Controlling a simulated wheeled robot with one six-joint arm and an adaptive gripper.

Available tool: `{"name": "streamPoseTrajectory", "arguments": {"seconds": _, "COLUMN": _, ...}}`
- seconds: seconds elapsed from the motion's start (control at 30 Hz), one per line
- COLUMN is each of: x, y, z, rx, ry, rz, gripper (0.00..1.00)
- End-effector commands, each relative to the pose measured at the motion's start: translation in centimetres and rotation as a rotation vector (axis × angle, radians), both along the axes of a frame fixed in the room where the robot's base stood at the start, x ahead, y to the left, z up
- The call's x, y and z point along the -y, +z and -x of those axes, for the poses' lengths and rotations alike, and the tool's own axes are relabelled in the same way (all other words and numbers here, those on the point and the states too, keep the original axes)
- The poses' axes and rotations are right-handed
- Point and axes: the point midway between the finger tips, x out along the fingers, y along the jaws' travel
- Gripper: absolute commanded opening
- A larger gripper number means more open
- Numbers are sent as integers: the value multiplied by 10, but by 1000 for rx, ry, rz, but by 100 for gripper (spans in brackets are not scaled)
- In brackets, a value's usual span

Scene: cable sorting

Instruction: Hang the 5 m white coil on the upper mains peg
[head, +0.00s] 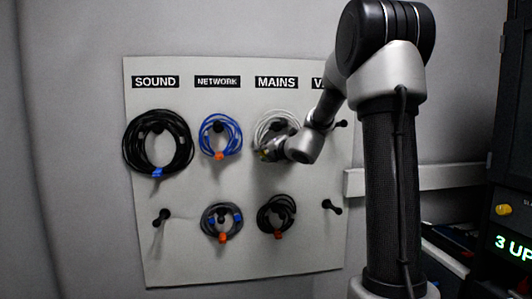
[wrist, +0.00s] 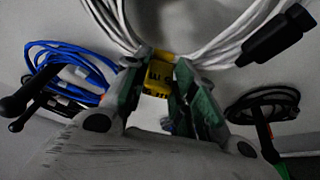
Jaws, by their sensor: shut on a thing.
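The white coil (head: 263,125) is under the MAINS label (head: 276,83), in front of the upper mains peg's place. In the wrist view the white coil (wrist: 205,45) arches across the top, with a black connector (wrist: 275,38) at right and a yellow tag (wrist: 158,73) at its lower edge. My gripper (wrist: 155,80) is shut on the coil at this tag. In the head view my gripper (head: 268,153) is at the coil's bottom, partly hidden by my wrist. A dark shape shows inside the coil; I cannot tell whether the coil is around the peg.
A blue coil (head: 203,137) hangs on the upper NETWORK peg and a large black coil (head: 131,142) under SOUND. A grey coil (head: 207,222) and a dark coil (head: 264,218) hang below. The lower-left peg (head: 161,217) and lower-right peg (head: 332,206) are bare.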

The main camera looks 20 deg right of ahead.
Motion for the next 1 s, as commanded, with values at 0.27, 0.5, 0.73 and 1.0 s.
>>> {"name": "streamPoseTrajectory", "arguments": {"seconds": 0.27, "x": 0, "y": -4, "z": 1, "rx": -7, "ry": 0, "rz": -3, "gripper": 0}}
{"name": "streamPoseTrajectory", "arguments": {"seconds": 0.5, "x": 0, "y": -3, "z": 1, "rx": -6, "ry": 0, "rz": -2, "gripper": 52}}
{"name": "streamPoseTrajectory", "arguments": {"seconds": 0.73, "x": 0, "y": -3, "z": 2, "rx": -6, "ry": -1, "rz": -3, "gripper": 52}}
{"name": "streamPoseTrajectory", "arguments": {"seconds": 1.0, "x": 3, "y": 7, "z": 41, "rx": -2, "ry": -3, "rz": -1, "gripper": 52}}
